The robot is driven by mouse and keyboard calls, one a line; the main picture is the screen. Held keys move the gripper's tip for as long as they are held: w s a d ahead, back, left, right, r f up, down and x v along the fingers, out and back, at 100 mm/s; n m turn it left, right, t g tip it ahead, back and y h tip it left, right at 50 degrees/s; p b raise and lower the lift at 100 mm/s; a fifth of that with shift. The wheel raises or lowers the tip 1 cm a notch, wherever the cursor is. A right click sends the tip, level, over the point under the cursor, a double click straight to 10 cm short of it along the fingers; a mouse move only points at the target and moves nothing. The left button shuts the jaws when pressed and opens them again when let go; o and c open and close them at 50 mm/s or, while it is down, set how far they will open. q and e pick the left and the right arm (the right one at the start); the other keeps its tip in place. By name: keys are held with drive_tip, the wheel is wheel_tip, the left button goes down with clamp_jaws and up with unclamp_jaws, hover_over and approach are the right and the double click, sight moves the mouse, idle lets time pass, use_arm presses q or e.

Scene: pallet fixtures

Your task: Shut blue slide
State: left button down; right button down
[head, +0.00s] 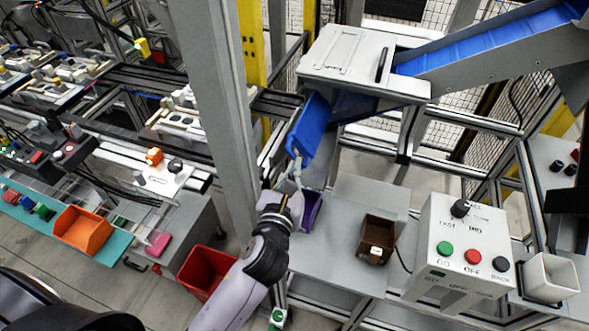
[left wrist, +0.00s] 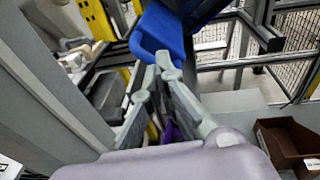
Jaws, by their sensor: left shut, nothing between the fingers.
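The blue slide (head: 312,127) hangs tilted below the front left of the grey-white box, its lower end pointing down. In the left wrist view the slide (left wrist: 160,32) is just beyond the fingertips, with what looks like a handle-shaped lower edge. My left gripper (head: 296,166) is shut and empty at the slide's lower end. Its fingertips (left wrist: 166,64) meet in front of the slide's lower edge; I cannot tell whether they touch it. My right gripper is not in view.
A purple bin (head: 312,210) stands below the slide, partly behind my gripper. A brown bin (head: 377,238) is to its right on the grey table (head: 335,260). A control box (head: 465,245) stands at right. A grey post (head: 215,110) rises close left of my arm.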

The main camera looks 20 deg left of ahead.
use_arm(q)
drive_tip(key=shift+w+f, duration=0.1)
drive_tip(key=shift+w, duration=0.5)
drive_tip(key=p, duration=0.3)
approach(314, 124)
drive_tip(key=shift+w+a+f, duration=0.1)
drive_tip(key=shift+a+f, duration=0.2)
drive_tip(key=shift+a, duration=0.2)
drive_tip(key=w, duration=0.9)
drive_tip(key=shift+w+d+f, duration=0.15)
drive_tip(key=shift+w+f, duration=0.2)
drive_tip(key=shift+r, duration=0.15)
drive_tip(key=shift+r, duration=0.1)
